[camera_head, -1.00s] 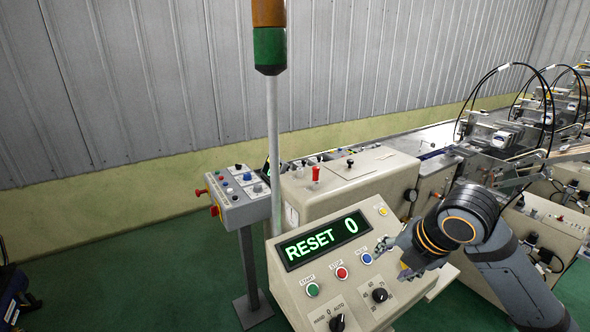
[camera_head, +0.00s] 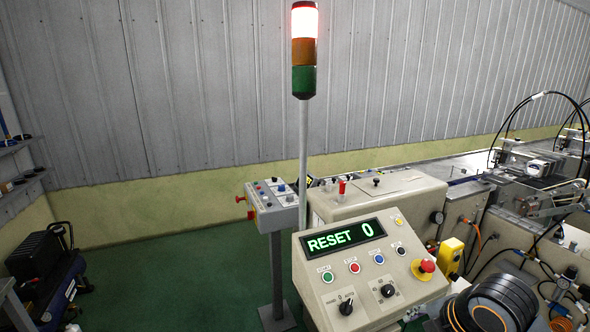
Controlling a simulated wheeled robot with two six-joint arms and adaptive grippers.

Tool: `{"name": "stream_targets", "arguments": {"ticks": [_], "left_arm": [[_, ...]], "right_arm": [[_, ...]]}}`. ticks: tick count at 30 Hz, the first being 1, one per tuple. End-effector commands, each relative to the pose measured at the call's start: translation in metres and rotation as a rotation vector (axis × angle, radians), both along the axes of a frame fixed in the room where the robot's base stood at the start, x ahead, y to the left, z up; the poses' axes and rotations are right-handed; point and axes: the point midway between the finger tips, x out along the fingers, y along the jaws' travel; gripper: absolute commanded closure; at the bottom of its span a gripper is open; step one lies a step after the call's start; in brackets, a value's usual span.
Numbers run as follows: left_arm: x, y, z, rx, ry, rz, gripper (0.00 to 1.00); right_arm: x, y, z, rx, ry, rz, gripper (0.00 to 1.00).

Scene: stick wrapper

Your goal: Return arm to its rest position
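My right arm (camera_head: 500,302) shows at the bottom right, dark with orange rings, in front of the lower right of the control panel. Only a small part of my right gripper (camera_head: 414,314) shows at the bottom edge, below the panel's knobs. Its fingers are too small and cut off to tell open from shut. My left arm and gripper are not in view. The control panel (camera_head: 318,287) has a lit display (camera_head: 343,237) reading "RESET 0", coloured buttons, two knobs and a red emergency button (camera_head: 427,266) on yellow.
A signal tower (camera_head: 304,52) rises behind the panel with its top red lamp lit. A grey button box (camera_head: 271,203) stands on a post to the left. The wrapping machine (camera_head: 375,200) extends right. A dark machine (camera_head: 45,270) sits at far left. Green floor (camera_head: 170,270) between is clear.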

Motion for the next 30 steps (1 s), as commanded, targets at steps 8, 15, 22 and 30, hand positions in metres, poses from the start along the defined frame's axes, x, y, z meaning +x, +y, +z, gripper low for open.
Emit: {"name": "stream_targets", "arguments": {"ticks": [8,15,22,30], "left_arm": [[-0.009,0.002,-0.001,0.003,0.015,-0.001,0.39],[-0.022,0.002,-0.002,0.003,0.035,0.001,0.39],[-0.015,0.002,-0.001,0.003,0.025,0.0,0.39],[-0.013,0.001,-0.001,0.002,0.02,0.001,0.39]], "right_arm": [[-0.029,0.019,-0.075,0.238,0.081,-0.498,0.48],[-0.074,0.024,-0.134,0.418,0.139,-1.037,0.48],[-0.133,0.016,-0.176,0.521,0.142,-1.569,0.48],[-0.126,0.003,-0.268,0.501,0.153,-1.663,0.48]]}}
